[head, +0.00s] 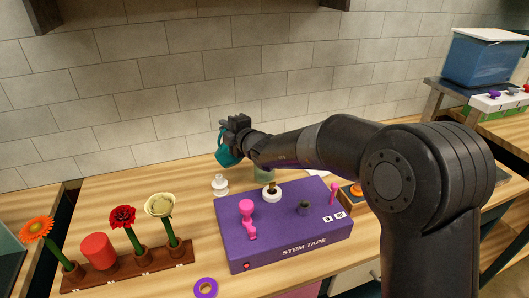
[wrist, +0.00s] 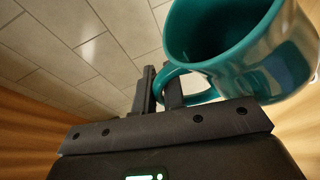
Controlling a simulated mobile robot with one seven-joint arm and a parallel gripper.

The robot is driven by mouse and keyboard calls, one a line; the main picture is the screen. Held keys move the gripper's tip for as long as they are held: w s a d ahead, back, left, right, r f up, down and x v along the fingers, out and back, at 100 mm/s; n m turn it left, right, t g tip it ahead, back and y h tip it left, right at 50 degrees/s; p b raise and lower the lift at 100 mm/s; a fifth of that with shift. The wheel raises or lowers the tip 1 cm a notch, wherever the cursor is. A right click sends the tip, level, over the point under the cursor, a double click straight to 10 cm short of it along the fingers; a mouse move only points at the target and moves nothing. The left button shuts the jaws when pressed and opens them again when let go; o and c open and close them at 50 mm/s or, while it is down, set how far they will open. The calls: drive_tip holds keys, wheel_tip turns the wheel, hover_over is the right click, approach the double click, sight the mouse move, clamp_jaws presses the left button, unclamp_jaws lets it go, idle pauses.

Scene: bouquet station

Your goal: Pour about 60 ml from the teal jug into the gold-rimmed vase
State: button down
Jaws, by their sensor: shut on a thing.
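The teal jug (head: 226,153) is in the air above the back of the counter, left of my arm, and looks tilted in the head view. In the wrist view the jug (wrist: 238,62) fills the upper right, and its inside looks dark; I cannot see any liquid. My gripper (head: 233,126) is shut on the jug's handle, which also shows between the fingers in the wrist view (wrist: 160,92). A small white vessel (head: 220,185) stands on the counter below the jug. A pale green vessel (head: 264,174) is partly hidden behind my arm. I cannot make out a gold rim on either.
A purple stem tape box (head: 285,230) with pink parts stands in front. A wooden rack (head: 130,268) with several flowers and a red cylinder (head: 98,251) is at left. A purple ring (head: 205,288) lies near the front. The tiled wall (head: 150,90) is close behind.

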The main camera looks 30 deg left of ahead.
sight(220, 137)
drive_tip(key=shift+w+d+r+m, duration=0.3)
drive_tip(key=shift+w+r+m, duration=0.05)
drive_tip(key=shift+r+m, duration=0.2)
drive_tip(key=shift+w+d+r+m+y, duration=0.4)
drive_tip(key=shift+w+d+r+m, duration=0.15)
drive_tip(key=shift+m, duration=0.1)
idle(2.1)
drive_tip(key=shift+s+f, duration=0.1)
drive_tip(key=s+a+f+n, duration=0.1)
drive_tip(key=s+a+f+n+h, duration=0.1)
drive_tip(key=n, duration=0.1)
drive_tip(key=shift+f, duration=0.3)
drive_tip(key=shift+s+a+f+n+h, duration=0.1)
drive_tip(key=shift+f+n+h, duration=0.2)
drive_tip(key=shift+f+n, duration=0.15)
drive_tip(key=shift+s+a+f+n+h, duration=0.3)
drive_tip(key=shift+s+a+f+n, duration=0.1)
drive_tip(key=shift+f+n, duration=0.25)
